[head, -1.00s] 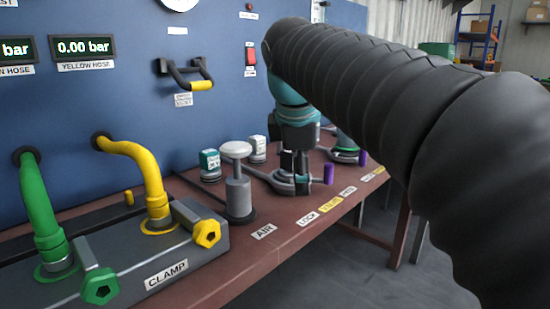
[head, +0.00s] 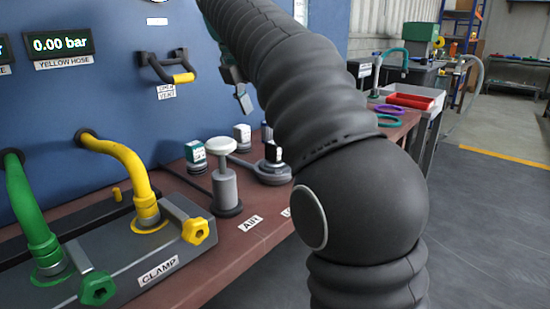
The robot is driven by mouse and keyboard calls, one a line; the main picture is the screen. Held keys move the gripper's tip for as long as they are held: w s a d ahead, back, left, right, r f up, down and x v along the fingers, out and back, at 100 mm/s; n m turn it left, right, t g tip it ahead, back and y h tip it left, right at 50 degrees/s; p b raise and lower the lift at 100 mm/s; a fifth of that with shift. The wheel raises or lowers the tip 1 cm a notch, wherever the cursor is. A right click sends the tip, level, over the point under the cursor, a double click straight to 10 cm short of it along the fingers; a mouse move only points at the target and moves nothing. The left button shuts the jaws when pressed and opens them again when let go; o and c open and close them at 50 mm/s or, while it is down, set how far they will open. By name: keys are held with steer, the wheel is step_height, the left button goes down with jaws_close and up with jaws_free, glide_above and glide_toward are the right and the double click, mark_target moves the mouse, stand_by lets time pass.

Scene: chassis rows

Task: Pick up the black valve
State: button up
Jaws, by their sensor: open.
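A small black-topped valve (head: 273,153) stands on the red-brown bench, on or just behind a round grey base, close to the left edge of my arm. My arm hides the bench to its right. My gripper (head: 243,98) shows only in part, up and to the left of the black valve and in front of the blue panel. It is apart from the valve and I see nothing in it. Its jaws are open, though my arm covers much of it. A teal-topped valve (head: 196,153) and a white-topped valve (head: 242,137) stand to the left.
A grey plunger with a pale round top (head: 223,180) stands in front of the valves. The clamp block (head: 165,245) with green and yellow hoses is at left. A black handle (head: 168,68) juts from the panel. A red tray (head: 410,101) lies far right; the right floor is clear.

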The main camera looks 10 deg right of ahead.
mark_target(272, 143)
steer(key=x, duration=0.5)
steer(key=shift+d+x, duration=0.15)
steer(key=shift+x, duration=1.15)
steer(key=shift+d+x, duration=0.1)
steer(key=shift+x, duration=1.2)
steer(key=shift+w+r, duration=0.1)
steer(key=shift+w, duration=0.1)
jaws_close()
steer(key=shift+r, duration=0.2)
steer(key=shift+r, duration=0.2)
steer(key=r, duration=0.3)
steer(key=d+r, duration=0.1)
steer(key=shift+s+r, duration=0.15)
steer(key=shift+s, duration=0.2)
steer(key=s+d+r, duration=0.5)
steer(key=d+r, duration=0.1)
steer(key=d, duration=0.2)
steer(key=shift+s+d, duration=0.35)
steer(key=shift+s, duration=0.05)
